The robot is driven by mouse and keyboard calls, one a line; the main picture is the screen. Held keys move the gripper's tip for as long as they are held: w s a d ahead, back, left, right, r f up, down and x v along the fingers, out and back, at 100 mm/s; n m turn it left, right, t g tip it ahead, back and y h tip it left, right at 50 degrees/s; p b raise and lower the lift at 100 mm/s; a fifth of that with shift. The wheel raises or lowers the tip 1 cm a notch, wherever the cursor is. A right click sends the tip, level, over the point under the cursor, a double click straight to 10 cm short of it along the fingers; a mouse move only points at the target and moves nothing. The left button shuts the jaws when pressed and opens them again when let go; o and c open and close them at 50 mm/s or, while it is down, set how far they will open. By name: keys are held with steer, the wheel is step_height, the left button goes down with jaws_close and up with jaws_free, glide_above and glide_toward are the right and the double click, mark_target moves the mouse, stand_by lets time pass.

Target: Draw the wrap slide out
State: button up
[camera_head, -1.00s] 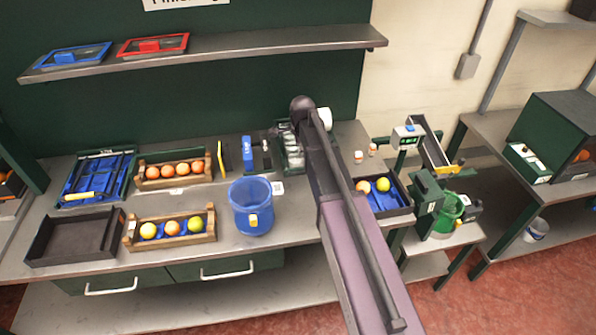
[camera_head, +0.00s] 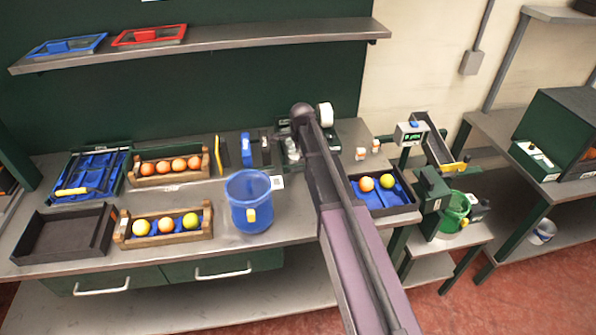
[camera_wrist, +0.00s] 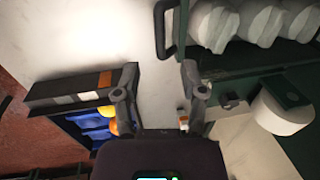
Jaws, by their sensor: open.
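The wrap slide shows in the wrist view as a dark green tray with a green front wall (camera_wrist: 222,67) and several white wrapped pieces (camera_wrist: 255,20) in it. A black bar handle (camera_wrist: 164,28) sticks out at its left end. My gripper (camera_wrist: 158,82) is open and empty, with its two fingers apart over the pale bench top. The handle lies beyond the fingertips, apart from them. In the head view my arm hides my gripper and much of the slide; some white wraps (camera_head: 292,150) show left of the arm.
A white roll (camera_wrist: 283,108) stands close by the slide. A dark tray with blue lining (camera_head: 412,197) and two fruits is right of my arm. A blue bucket (camera_head: 249,205) and fruit crates (camera_head: 165,239) stand left.

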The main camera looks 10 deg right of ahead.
mark_target(299, 169)
steer(key=shift+w+f+b, duration=0.2)
steer(key=shift+f+b, duration=0.85)
steer(key=shift+f, duration=0.1)
steer(key=shift+w+f+b, duration=0.2)
steer(key=shift+f+b, duration=0.9)
steer(key=shift+f, duration=0.05)
steer(key=shift+w+f+b, duration=0.2)
steer(key=shift+f+b, duration=0.85)
steer(key=shift+f, duration=0.1)
jaws_close()
